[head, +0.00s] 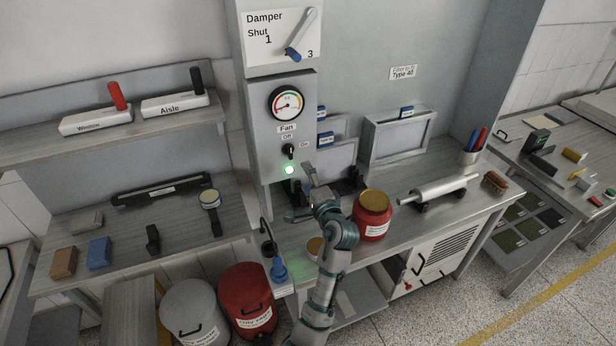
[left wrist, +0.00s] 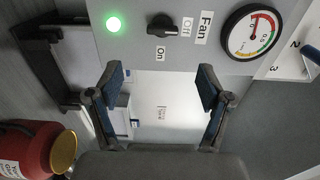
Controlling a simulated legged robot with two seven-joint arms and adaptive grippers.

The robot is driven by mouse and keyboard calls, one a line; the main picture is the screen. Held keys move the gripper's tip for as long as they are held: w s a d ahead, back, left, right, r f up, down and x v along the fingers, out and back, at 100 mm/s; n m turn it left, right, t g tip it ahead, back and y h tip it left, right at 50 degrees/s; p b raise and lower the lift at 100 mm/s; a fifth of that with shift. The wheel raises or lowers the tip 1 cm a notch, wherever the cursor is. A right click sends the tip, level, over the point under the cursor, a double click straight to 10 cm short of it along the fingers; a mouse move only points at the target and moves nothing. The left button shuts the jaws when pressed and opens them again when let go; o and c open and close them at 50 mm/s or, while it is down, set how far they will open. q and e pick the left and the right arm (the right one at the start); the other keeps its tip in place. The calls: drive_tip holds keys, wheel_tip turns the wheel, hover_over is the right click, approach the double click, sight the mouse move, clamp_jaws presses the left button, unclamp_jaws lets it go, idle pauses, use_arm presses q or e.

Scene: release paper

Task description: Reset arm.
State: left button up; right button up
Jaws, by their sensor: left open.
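My left gripper (head: 297,193) is in front of the grey fan control box, below its switch. It also shows in the left wrist view (left wrist: 160,78), with its two blue-padded fingers apart and nothing between them. The black fan switch (head: 289,151) is on the box, between the labels Off and On. In the left wrist view the switch (left wrist: 162,27) is beyond the fingers, apart from them. A green light (head: 289,169) is lit below the switch. My right gripper is not in view.
A red jar (head: 372,216) stands close to the right of my left arm. A metal roller (head: 437,191) lies farther right on the bench. The round gauge (head: 287,104) and the damper lever (head: 301,36) are above the switch. Red and grey bins (head: 247,300) stand below left.

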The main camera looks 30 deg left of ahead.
use_arm(q)
drive_tip(key=shift+a, duration=0.1)
drive_tip(key=s+f+n+g+h, duration=0.15)
drive_tip(key=s+f, duration=0.25)
drive_tip(key=f, duration=0.4)
drive_tip(key=s+d+f+n+h, duration=0.1)
drive_tip(key=s+f+h, duration=0.25)
drive_tip(key=f, duration=0.45)
drive_tip(key=s+f+n+g+h, duration=0.1)
drive_tip(key=s+f, duration=0.3)
drive_tip(key=f, duration=0.3)
drive_tip(key=s+d+f+n+g+h, duration=0.1)
drive_tip(key=s+d+f+g+h, duration=0.15)
drive_tip(key=s+f, duration=0.45)
drive_tip(key=s+d+f+n+g+h, duration=0.1)
drive_tip(key=s+d+f+h, duration=0.2)
drive_tip(key=s, duration=0.7)
drive_tip(key=s+d+f+n+g+h, duration=0.15)
drive_tip(key=s+d+f, duration=0.25)
drive_tip(key=s, duration=0.5)
wheel_tip(320, 180, down, 26)
drive_tip(key=s+f+m+g, duration=0.1)
drive_tip(key=s+g, duration=0.1)
drive_tip(key=s+a+f+g, duration=0.1)
drive_tip(key=s+a+f, duration=0.2)
drive_tip(key=s+f, duration=1.2)
drive_tip(key=shift+s+f+h, duration=0.2)
drive_tip(key=shift+s+h, duration=0.1)
drive_tip(key=shift+s, duration=0.75)
